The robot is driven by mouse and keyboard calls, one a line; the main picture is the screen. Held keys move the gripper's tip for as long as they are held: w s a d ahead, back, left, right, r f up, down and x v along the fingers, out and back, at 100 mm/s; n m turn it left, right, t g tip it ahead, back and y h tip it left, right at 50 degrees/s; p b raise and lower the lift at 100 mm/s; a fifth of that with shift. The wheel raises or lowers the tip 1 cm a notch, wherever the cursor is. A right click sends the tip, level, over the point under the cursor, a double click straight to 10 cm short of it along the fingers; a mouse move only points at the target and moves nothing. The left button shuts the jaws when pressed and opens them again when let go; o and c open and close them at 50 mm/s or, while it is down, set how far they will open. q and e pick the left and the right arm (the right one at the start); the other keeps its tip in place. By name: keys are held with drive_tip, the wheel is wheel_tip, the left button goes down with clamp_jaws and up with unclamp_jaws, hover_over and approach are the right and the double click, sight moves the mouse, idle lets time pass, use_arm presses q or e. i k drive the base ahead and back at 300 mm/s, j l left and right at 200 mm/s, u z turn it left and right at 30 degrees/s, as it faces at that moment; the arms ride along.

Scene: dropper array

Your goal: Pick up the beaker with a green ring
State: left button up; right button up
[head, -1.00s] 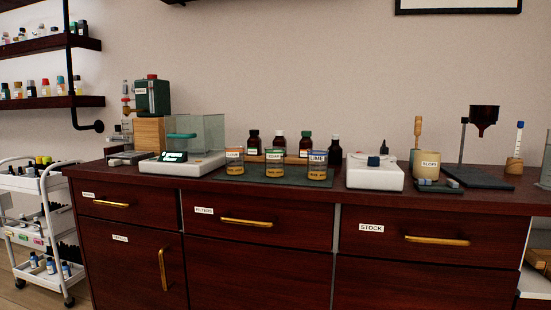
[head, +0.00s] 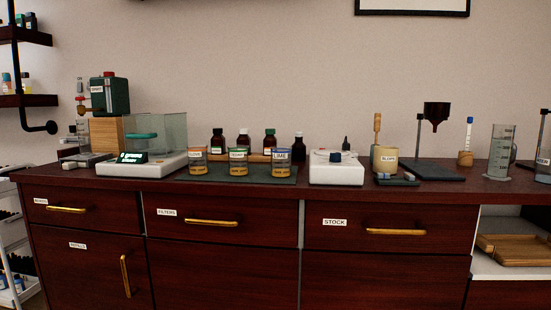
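Three small beakers with amber contents and labels stand upright in a row on a dark mat (head: 222,179) on the counter in the head view. The middle one is the beaker with a green ring (head: 238,164). The beaker to its left has an orange ring (head: 197,164), and the one to its right has a blue ring (head: 282,167). Nothing stands in front of the green-ringed beaker. Neither of my grippers is in view.
A scale with a glass case (head: 140,163) stands left of the mat. A white device (head: 336,173) stands to its right. Dark bottles (head: 298,149) stand close behind the beakers. Farther right are a cream pot (head: 385,159), a funnel stand (head: 436,115) and a graduated cylinder (head: 500,152).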

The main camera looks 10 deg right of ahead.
sight(238, 154)
drive_tip(key=z, duration=1.85)
drive_tip(key=u, duration=1.85)
drive_tip(key=z, duration=0.2)
drive_tip(key=i+j+z, duration=0.25)
drive_tip(key=j+z, duration=0.3)
drive_tip(key=j, duration=0.2)
drive_tip(key=i+j+z, duration=0.25)
drive_tip(key=j, duration=0.15)
drive_tip(key=k, duration=0.1)
